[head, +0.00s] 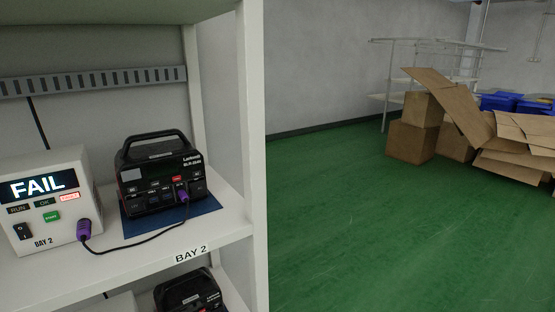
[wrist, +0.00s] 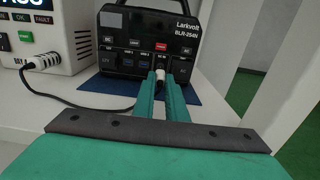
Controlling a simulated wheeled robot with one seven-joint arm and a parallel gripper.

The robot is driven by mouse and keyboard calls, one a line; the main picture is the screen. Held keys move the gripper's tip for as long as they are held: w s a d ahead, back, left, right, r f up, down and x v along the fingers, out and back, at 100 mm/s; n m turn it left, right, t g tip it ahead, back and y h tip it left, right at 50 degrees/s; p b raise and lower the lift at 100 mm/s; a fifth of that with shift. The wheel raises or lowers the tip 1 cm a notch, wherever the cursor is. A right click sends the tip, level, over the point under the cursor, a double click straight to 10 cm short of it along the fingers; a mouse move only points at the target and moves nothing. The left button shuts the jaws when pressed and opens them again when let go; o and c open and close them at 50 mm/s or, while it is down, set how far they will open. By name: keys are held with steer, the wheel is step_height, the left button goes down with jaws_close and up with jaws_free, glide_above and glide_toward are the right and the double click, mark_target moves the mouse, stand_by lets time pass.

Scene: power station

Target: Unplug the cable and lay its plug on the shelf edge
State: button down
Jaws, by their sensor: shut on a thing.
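The black Larkvolt power unit (head: 160,172) stands on a blue mat (head: 202,212) on the shelf; it also shows in the wrist view (wrist: 150,40). The cable's plug (head: 184,196), purple in the head view, sits at the unit's lower front. In the wrist view my gripper (wrist: 162,84) is shut on that plug (wrist: 160,74), right in front of the unit's face; the fingertips partly hide it, so how deep it sits cannot be told. The black cable (head: 135,246) runs left to a second plug (head: 85,229) in the white tester (head: 46,197). The shelf edge (head: 140,272) is in front.
The tester's display reads FAIL. A white shelf upright (head: 253,130) stands close on the right. Another black unit (head: 188,292) is on the shelf below.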

steer(key=shift+s+d, duration=0.1)
steer(key=shift+v, duration=2.25)
steer(key=shift+f, duration=1.7)
steer(key=c, duration=1.7)
jaws_free()
steer(key=shift+s, duration=0.15)
